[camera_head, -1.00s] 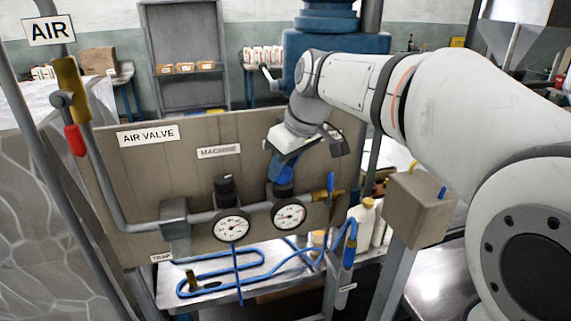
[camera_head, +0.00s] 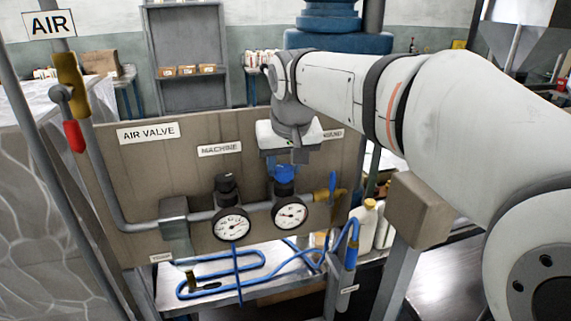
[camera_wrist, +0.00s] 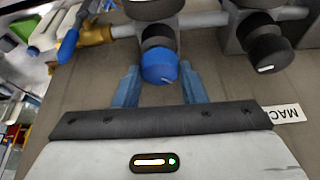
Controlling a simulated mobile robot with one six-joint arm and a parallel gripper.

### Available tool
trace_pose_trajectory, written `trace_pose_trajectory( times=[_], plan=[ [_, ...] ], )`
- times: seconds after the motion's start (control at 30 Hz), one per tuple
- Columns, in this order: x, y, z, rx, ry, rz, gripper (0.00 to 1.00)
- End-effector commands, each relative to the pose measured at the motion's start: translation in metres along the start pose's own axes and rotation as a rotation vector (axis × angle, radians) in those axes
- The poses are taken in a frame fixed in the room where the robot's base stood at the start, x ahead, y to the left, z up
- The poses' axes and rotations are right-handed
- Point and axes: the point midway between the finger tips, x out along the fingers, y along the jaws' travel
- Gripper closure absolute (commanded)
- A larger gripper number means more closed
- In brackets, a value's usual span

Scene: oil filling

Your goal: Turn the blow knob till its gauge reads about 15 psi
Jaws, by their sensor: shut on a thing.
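In the head view my gripper (camera_head: 284,174) comes down from above onto the right-hand regulator and hides much of the knob. The blow gauge (camera_head: 290,216) is the white dial just below it. Its dark needle is too small to read exactly.
The machine gauge (camera_head: 232,226) and its black knob (camera_head: 225,184) stand just left. A brass valve with a blue handle (camera_head: 331,183) is close on the right. The brown panel (camera_head: 130,175) stands behind. A blue hose (camera_head: 215,257) lies on the bench below.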

Motion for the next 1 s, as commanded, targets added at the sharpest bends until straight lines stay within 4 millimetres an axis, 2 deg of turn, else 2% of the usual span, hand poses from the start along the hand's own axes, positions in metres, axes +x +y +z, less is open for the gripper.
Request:
trace_pose_trajectory(
  times=[0.6, 1.0],
  plan=[
    [0.0001, -0.0034, -0.0014, 0.498, 0.001, 0.207, 0.86],
    [0.0001, -0.0038, -0.0019, 0.655, 0.000, 0.269, 0.86]
  ],
)
